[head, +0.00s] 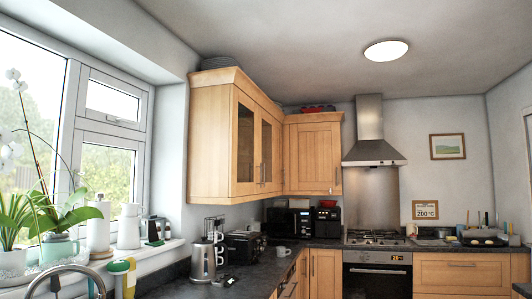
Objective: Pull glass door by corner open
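A wooden wall cabinet (210,150) hangs to the right of the window. It has two glass-fronted doors with wooden frames, the nearer glass door (245,145) and the farther glass door (267,155). Both look closed. Slim metal handles (262,173) sit close together near the lower part of the doors, where the two meet. The glass is dark, and what is inside is hard to make out. Neither of my grippers is in view.
A dark worktop (250,280) below the cabinet holds a kettle (203,261), a toaster (244,246) and a mug (281,252). A chrome tap (67,267) is at the lower left. An extractor hood (371,150) hangs farther right. The air before the glass doors is clear.

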